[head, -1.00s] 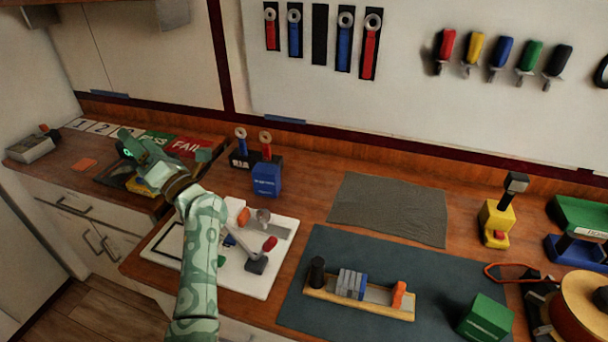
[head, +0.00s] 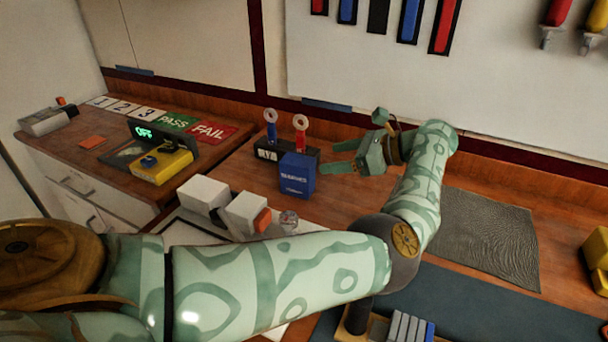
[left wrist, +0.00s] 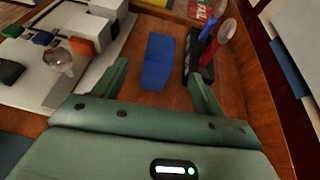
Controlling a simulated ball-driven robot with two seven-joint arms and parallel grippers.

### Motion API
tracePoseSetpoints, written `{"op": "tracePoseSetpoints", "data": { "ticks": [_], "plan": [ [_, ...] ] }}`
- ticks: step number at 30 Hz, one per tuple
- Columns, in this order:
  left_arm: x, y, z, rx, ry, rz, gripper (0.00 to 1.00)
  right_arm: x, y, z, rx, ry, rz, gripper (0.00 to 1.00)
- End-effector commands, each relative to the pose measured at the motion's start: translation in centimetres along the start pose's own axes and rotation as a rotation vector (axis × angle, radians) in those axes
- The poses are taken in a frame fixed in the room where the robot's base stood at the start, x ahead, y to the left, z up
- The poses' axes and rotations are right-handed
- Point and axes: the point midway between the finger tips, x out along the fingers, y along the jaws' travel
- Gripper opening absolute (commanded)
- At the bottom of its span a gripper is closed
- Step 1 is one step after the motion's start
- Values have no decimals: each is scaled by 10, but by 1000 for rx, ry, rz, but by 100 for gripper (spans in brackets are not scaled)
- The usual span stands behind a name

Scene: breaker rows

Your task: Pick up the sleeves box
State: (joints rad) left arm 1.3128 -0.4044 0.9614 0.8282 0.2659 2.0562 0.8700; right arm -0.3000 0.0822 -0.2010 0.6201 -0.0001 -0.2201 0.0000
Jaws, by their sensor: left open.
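The sleeves box, a small blue box (head: 297,175) with white lettering, stands upright on the wooden bench in the head view. In the left wrist view the blue box (left wrist: 158,60) appears ahead, between my two fingers. My left gripper (head: 330,157) is open and empty, just right of the box in the head view, its fingers pointing at it. It also shows in the left wrist view (left wrist: 158,72), with a gap between the fingers and the box. My right gripper is out of view.
A black stand (head: 267,153) holding a blue and a red tool is close behind the box. White blocks (head: 203,194) and a clear knob (head: 288,220) are in front. A yellow meter (head: 161,166) sits left. A grey mat (head: 490,235) lies right.

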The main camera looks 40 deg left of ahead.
Motion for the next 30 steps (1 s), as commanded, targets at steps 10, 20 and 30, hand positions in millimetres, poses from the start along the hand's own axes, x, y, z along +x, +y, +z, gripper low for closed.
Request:
{"op": "tracePoseSetpoints", "data": {
  "ticks": [10,20,30],
  "plan": [
    [56,0,-1,3,-1,1,71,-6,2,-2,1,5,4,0],
    [102,-1,-5,3,-1,2,71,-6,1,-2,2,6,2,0],
    [108,-1,-5,4,-1,0,60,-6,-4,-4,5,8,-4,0]
  ]
}}
